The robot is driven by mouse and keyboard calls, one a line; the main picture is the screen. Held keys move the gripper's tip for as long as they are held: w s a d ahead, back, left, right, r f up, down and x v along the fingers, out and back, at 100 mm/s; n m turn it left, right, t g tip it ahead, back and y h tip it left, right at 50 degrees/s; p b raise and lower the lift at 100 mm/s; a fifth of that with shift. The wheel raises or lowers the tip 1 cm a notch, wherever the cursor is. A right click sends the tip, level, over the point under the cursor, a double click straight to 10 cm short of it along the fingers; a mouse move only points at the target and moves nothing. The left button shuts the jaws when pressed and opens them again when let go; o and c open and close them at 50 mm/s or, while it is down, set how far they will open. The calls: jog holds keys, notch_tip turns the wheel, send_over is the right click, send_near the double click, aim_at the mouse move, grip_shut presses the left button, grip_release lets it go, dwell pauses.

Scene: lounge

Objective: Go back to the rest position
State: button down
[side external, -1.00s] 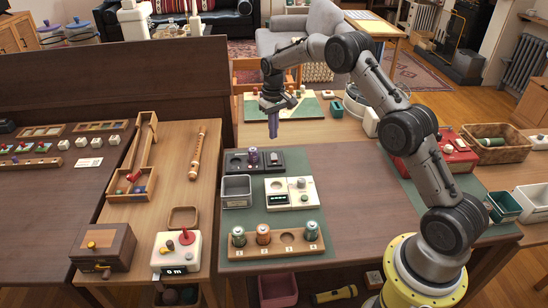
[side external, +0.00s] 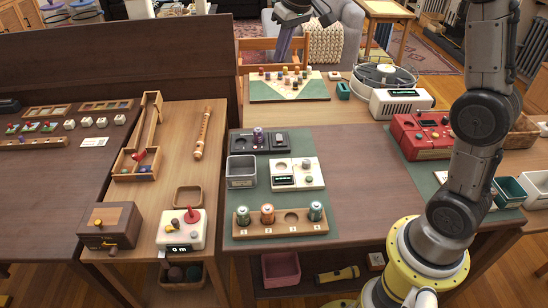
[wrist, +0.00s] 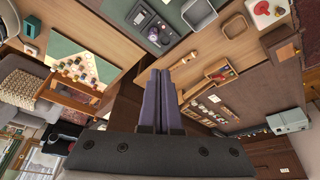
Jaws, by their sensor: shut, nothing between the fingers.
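My gripper (side external: 282,45) is high at the top of the side external view, above the far part of the table and the chair behind it. Its purple fingers (wrist: 160,100) are together in the wrist view, with nothing between them. It touches nothing that I can see. My arm rises from the yellow base at the lower right, and its upper part is cut off by the top of the picture.
Below lie a wooden rack (side external: 280,222) with several cans, a white device (side external: 297,174), a grey bin (side external: 241,170), a black panel (side external: 259,141) and a red case (side external: 421,134). A board with pegs (side external: 288,87) lies at the back. Bare table spans the middle.

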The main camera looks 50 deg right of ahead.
jog(key=s+a+r+n+t, duration=0.1)
jog(key=s+a+r, duration=0.15)
jog(key=s, duration=0.65)
jog(key=s+a+r+t, duration=0.1)
jog(key=s+a+r, duration=0.15)
jog(key=s, duration=0.55)
jog(key=s+a+f, duration=0.2)
jog(key=s+f, duration=0.8)
jog(key=s, duration=0.3)
jog(key=shift+s+f+y, duration=0.2)
jog(key=shift+s+y, duration=0.1)
